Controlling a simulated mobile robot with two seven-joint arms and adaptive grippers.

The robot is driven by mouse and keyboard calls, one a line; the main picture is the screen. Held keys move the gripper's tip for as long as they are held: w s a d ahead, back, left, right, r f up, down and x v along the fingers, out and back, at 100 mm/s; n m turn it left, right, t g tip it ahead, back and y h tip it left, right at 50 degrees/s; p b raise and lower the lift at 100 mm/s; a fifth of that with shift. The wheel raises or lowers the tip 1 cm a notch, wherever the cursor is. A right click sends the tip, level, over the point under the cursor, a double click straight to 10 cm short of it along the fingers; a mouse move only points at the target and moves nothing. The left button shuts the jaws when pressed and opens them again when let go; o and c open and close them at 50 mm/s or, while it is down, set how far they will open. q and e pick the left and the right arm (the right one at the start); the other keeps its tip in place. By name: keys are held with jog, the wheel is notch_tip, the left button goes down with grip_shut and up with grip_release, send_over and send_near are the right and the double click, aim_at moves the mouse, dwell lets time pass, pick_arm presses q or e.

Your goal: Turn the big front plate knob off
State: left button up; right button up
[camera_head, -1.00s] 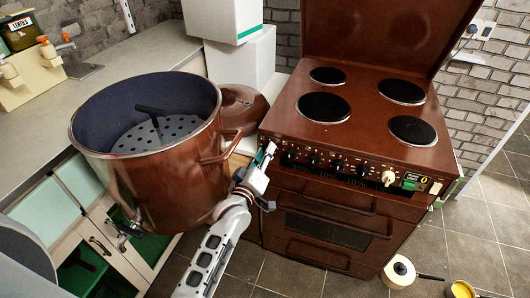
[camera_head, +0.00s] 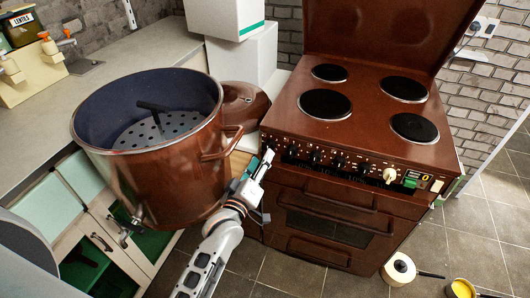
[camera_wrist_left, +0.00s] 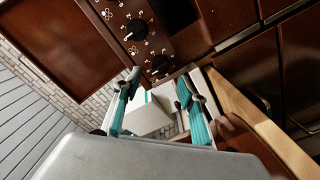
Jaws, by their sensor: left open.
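The brown cooker (camera_head: 375,110) has a row of black knobs along its front panel, including one near the left end (camera_head: 292,151) and one beside it (camera_head: 315,158). A large dark hot plate (camera_head: 325,104) lies at the front left of its top. My left gripper (camera_head: 266,158) is at the left end of the panel, close to the leftmost knob. In the left wrist view its teal fingers (camera_wrist_left: 160,92) are apart with nothing between them. Two knobs (camera_wrist_left: 135,30) (camera_wrist_left: 160,66) show beyond the fingertips. Which knob works the big front plate cannot be read. My right gripper is out of view.
A big brown pot (camera_head: 165,180) with a perforated insert stands left of my arm. A brown lidded pot (camera_head: 240,105) and white boxes (camera_head: 240,60) are beside the cooker. A cream knob (camera_head: 390,175) and green display (camera_head: 411,181) are at the panel's right. A white pan (camera_head: 398,269) lies on the floor.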

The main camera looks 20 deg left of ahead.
pick_arm(q)
jog(key=s, duration=0.6)
jog(key=shift+s+a, duration=0.15)
jog(key=shift+s, duration=0.15)
jog(key=s+f+m+g+h+p, duration=0.1)
jog(key=s+f+m+g+h, duration=0.1)
jog(key=s+f+m+g, duration=0.5)
jog(key=s+f+m, duration=0.6)
jog(key=s+f, duration=0.5)
jog(key=s, duration=0.3)
jog(key=shift+d+g, duration=0.2)
jog(key=shift+g, duration=0.1)
jog(key=shift+f, duration=0.1)
